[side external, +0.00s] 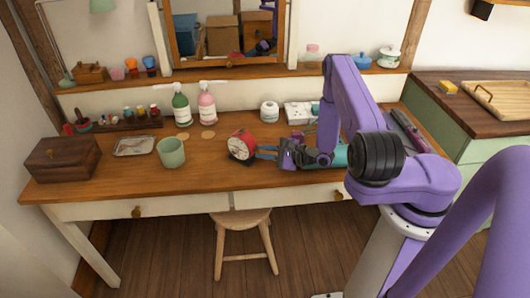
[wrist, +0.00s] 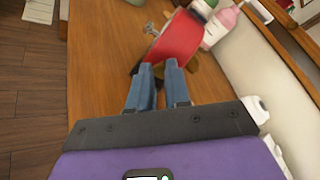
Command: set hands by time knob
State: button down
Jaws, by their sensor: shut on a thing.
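A red alarm clock (side external: 241,146) with a pale dial stands on the wooden desk, its face turned to the front left in the side view. In the wrist view its red body (wrist: 177,38) is just beyond my fingertips, with the dial facing away. My gripper (side external: 259,152) comes from the right, at the back of the clock. Its two blue fingers (wrist: 160,66) are close together and shut on the time knob at the clock's back. The knob itself is hidden between the fingertips. I cannot read the hands.
A green cup (side external: 171,152) stands left of the clock. Green (side external: 181,105) and pink (side external: 206,104) pump bottles stand behind it. A wooden box (side external: 63,158) is at the far left. A stool (side external: 241,225) is below the desk's front edge.

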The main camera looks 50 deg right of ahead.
jog(key=c, duration=1.1)
grip_release()
jog(key=v, duration=1.7)
jog(key=shift+s+r, duration=0.1)
jog(key=shift+s, duration=0.15)
jog(key=w+a+r+n+g+y, duration=0.3)
jog(key=a+r+n+g+y, duration=0.6)
jog(key=n+g, duration=0.9)
jog(key=s+a+r+n+t+h, duration=0.1)
jog(key=s+a+r+n+h, duration=0.1)
jog(key=s+r+n+h, duration=0.1)
jog(key=s+a+r+n+t+h, duration=0.1)
jog(key=s+a+r+n+h, duration=0.1)
jog(key=s+r+n+h, duration=0.2)
jog(key=s+a+r+n+t+h, duration=0.1)
jog(key=s+r+n+h, duration=0.3)
jog(key=s+n, duration=0.5)
jog(key=shift+a+r+n+h, duration=0.2)
jog(key=shift+a+n+h, duration=0.7)
jog(key=shift+n, duration=0.4)
